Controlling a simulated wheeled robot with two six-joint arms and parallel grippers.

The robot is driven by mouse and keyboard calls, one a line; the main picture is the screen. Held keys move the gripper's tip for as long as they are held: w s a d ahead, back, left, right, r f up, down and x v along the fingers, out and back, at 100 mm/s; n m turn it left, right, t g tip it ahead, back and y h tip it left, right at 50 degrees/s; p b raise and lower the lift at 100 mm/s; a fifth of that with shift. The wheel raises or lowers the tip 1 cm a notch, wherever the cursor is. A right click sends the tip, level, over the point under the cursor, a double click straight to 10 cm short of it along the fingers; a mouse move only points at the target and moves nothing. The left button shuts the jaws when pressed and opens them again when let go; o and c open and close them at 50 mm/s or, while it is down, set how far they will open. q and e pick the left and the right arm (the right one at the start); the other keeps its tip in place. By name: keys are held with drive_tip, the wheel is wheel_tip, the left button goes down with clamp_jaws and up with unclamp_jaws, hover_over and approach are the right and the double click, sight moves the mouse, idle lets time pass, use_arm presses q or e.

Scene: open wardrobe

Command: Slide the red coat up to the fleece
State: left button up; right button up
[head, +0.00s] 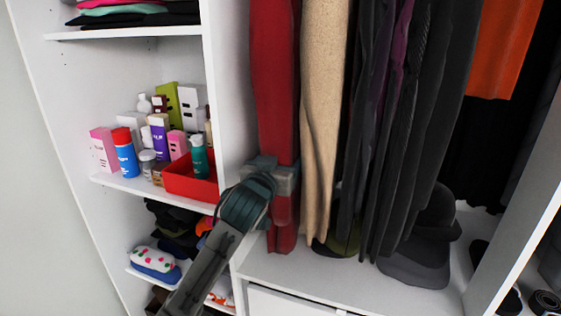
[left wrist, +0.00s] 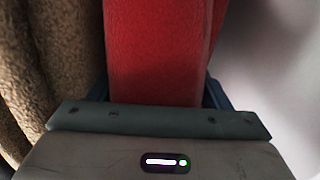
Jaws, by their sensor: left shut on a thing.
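The red coat (head: 273,80) hangs at the left end of the hanging clothes, close to the white divider panel. The beige fleece (head: 323,110) hangs just right of it. My left gripper (head: 283,178) is shut on the lower part of the red coat. In the left wrist view the red coat (left wrist: 158,50) runs between the fingers, and the fleece (left wrist: 65,60) is at the left, close beside the gripper. I cannot tell whether coat and fleece touch. The hangers and rail are out of view. My right gripper is not in view.
Dark garments (head: 405,130) and an orange garment (head: 505,50) hang further right. The white divider panel (head: 230,90) is close left of the coat. Left shelves hold bottles, boxes and a red tray (head: 190,186). Dark hats (head: 415,262) lie on the wardrobe floor.

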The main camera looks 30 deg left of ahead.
use_arm(q)
drive_tip(key=c, duration=1.1)
drive_tip(key=shift+o, duration=0.2)
drive_tip(key=shift+a, duration=0.1)
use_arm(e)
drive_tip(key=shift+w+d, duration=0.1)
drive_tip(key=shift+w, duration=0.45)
use_arm(q)
drive_tip(key=shift+a, duration=0.25)
drive_tip(key=o, duration=1.8)
drive_tip(key=shift+a, duration=0.15)
drive_tip(key=shift+c, duration=0.2)
drive_tip(key=shift+o, duration=0.3)
drive_tip(key=shift+a+f, duration=0.1)
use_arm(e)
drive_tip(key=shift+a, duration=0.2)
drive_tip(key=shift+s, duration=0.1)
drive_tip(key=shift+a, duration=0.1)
